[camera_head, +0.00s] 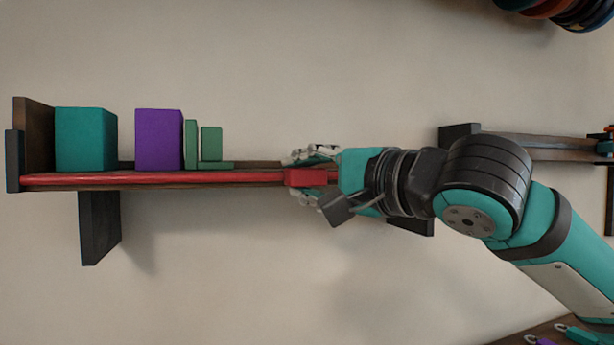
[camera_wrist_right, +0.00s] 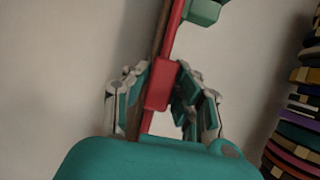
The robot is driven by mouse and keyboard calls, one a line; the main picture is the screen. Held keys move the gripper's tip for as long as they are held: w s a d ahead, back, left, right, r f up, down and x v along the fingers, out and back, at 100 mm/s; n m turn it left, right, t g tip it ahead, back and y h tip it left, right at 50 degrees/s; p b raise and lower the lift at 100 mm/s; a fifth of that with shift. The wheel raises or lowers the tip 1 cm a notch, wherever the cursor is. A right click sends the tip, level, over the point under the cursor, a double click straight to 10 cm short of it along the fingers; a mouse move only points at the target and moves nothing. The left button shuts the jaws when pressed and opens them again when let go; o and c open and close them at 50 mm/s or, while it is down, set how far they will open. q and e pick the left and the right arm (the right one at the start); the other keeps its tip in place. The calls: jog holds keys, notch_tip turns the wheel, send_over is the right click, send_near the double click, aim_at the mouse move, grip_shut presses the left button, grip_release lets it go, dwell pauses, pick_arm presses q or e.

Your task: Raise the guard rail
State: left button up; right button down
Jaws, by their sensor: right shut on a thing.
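The guard rail (camera_head: 160,179) is a long red bar along the front edge of the wall shelf. It lies low, about level with the shelf board. Its right end carries a red block-like handle (camera_head: 306,177). My right gripper (camera_head: 312,172) is at this handle, with its fingers above and below it. In the right wrist view the fingers of my right gripper (camera_wrist_right: 162,95) are closed on both sides of the red handle (camera_wrist_right: 160,85). The red rail (camera_wrist_right: 178,25) runs upward from there. My left gripper is in neither view.
On the shelf stand a teal block (camera_head: 86,139), a purple block (camera_head: 158,139) and green pieces (camera_head: 210,143). A dark bracket (camera_head: 98,228) supports the shelf. Another dark shelf (camera_head: 550,147) is at the right. Coloured coils (camera_wrist_right: 298,120) hang at the right wrist view's right. The wall below the shelf is clear.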

notch_tip(320, 180, up, 5)
jog(key=p, duration=0.2)
jog(key=shift+p, duration=0.4)
jog(key=shift+f, duration=0.15)
jog(key=c, duration=1.1)
grip_release()
jog(key=shift+s+d, duration=0.2)
jog(key=v, duration=1.1)
jog(key=shift+s+d, duration=0.15)
jog(key=shift+s, duration=0.05)
